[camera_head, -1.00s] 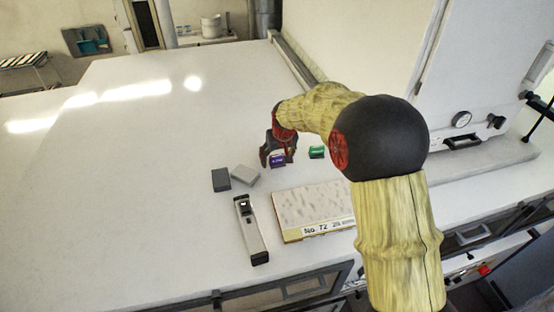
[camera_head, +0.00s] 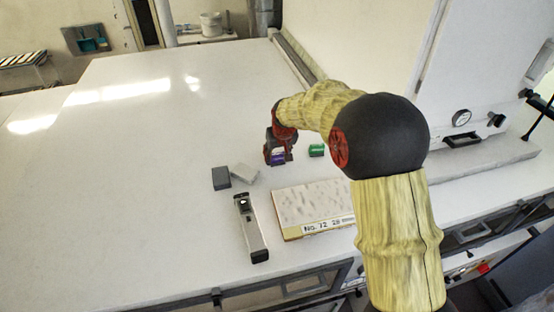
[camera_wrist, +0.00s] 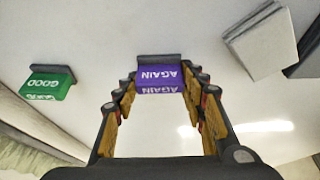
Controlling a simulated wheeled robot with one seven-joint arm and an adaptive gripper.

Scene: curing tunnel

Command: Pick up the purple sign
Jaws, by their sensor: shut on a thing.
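The purple sign (camera_wrist: 160,78) is a small block lettered "AGAIN" with a grey back edge. In the wrist view it sits between the fingertips of my gripper (camera_wrist: 162,84), which is shut on it from both sides. In the head view the purple sign (camera_head: 278,158) shows at the tip of my gripper (camera_head: 278,153), partly hidden by the fingers. It is at or very close to the white table top (camera_head: 150,160); I cannot tell whether it touches.
A green "GOOD" sign (camera_head: 316,150) stands just right of my gripper. A light grey block (camera_head: 244,172) and a dark grey block (camera_head: 221,178) lie to the left. A silver device (camera_head: 251,229) and a labelled slab (camera_head: 312,206) lie nearer. The table's far left is clear.

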